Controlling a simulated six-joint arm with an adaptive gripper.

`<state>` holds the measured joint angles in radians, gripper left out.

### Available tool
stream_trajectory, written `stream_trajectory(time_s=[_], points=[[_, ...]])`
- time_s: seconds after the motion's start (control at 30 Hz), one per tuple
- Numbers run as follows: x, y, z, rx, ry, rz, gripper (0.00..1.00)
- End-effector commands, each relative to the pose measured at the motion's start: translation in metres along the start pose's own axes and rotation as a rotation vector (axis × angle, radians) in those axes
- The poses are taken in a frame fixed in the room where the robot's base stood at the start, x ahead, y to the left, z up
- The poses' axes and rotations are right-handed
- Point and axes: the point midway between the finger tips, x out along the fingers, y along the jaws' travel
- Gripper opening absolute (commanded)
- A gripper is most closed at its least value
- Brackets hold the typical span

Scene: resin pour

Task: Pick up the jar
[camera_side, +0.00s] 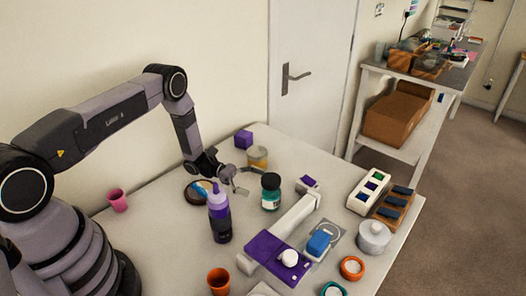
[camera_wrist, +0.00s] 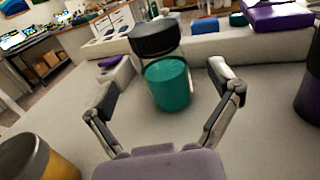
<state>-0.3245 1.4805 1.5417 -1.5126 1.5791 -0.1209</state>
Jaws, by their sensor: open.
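A teal jar with a black lid and pale label stands upright on the table in the side view (camera_side: 270,198). In the wrist view the jar (camera_wrist: 168,85) is straight ahead, with its lid (camera_wrist: 156,38) at the top. My gripper (camera_side: 243,180) is low over the table, just left of the jar in the side view. In the wrist view my gripper (camera_wrist: 166,88) has its two fingers spread wide, one toward each side of the jar. The gripper is open and empty. The jar looks to be ahead of the fingers; I cannot tell whether the fingertips overlap its sides.
A purple bottle (camera_side: 219,218) stands close in front of my gripper. A yellow container (camera_side: 258,160) and purple cube (camera_side: 243,139) stand behind.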

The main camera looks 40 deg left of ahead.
Motion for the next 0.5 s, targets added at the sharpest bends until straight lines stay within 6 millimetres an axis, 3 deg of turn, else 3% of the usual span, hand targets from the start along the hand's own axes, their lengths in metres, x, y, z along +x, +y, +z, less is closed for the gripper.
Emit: stream_trajectory(time_s=[0.23,0.5], points=[[0.0,-0.001,-0.023,-0.001,0.001,-0.001,0.89],[0.045,-0.001,-0.02,0.001,0.002,-0.005,0.89]])
